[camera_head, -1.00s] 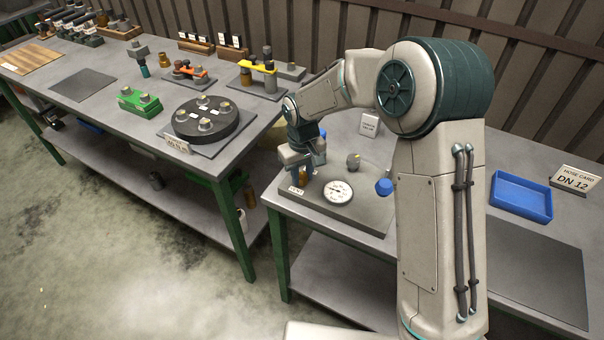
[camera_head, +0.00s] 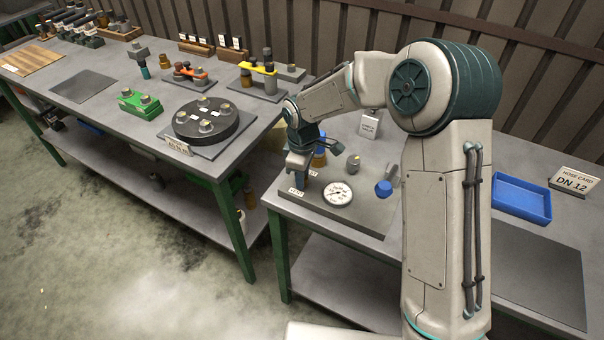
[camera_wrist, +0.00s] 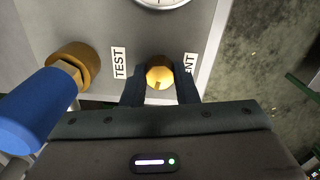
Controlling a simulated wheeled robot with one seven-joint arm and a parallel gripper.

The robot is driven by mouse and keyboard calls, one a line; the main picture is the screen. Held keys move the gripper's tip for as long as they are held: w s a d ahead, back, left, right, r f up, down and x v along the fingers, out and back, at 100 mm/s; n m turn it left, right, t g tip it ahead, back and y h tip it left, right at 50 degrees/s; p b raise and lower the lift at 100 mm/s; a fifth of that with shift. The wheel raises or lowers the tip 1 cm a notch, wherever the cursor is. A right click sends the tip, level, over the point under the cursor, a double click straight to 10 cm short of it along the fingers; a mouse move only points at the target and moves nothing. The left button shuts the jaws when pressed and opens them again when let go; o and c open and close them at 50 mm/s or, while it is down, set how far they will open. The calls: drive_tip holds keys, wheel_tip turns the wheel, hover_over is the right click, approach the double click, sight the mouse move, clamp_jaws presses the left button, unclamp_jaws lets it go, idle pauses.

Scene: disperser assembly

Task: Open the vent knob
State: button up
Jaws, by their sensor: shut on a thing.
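The brass vent knob (camera_wrist: 159,76) shows in the wrist view between the two dark fingers of my gripper (camera_wrist: 160,92), which is shut on it. The "VENT" label (camera_wrist: 188,64) beside it is partly covered by a finger. In the head view my gripper (camera_head: 298,172) points down at the left part of the grey panel (camera_head: 350,218), and the knob is hidden there. The round white gauge (camera_head: 338,193) sits on the panel just right of the gripper.
A brass fitting (camera_wrist: 73,66) with a blue handle (camera_wrist: 35,108) stands beside the "TEST" label in the wrist view. A second blue handle (camera_head: 384,188) is at the panel's right. A blue tray (camera_head: 521,198) lies farther right.

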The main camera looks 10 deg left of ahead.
drive_tip(key=shift+w+a+r, duration=0.1)
drive_tip(key=shift+r, duration=0.05)
idle(0.4)
drive_tip(key=o, duration=1)
wheel_tip(320, 180, up, 14)
drive_tip(key=shift+b, duration=0.35)
